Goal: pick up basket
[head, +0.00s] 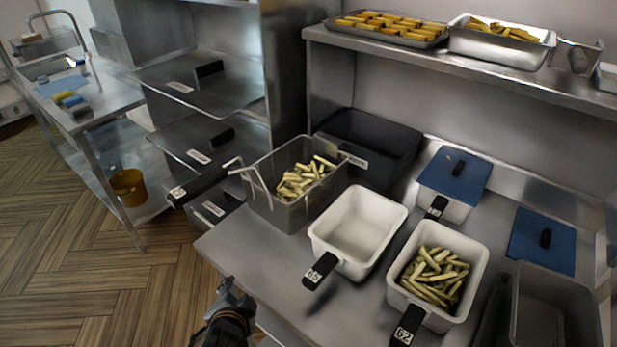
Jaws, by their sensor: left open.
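A grey metal basket (285,212) holding pale cut fries (305,178) stands on the left part of the steel counter. Its wire bracket and long black handle (195,190) stick out to the left, past the counter edge. My left gripper (230,290) is at the bottom of the head view, open and empty. In the picture it is below the basket and its handle, apart from both, beside the counter's front edge. My right gripper is not in view.
An empty white container (352,228) and a white container of fries (470,246) stand right of the basket. A dark box (368,140) is behind. Blue-lidded containers (455,172) are at the right. A shelf (460,68) with food trays hangs above. Floor at left is open.

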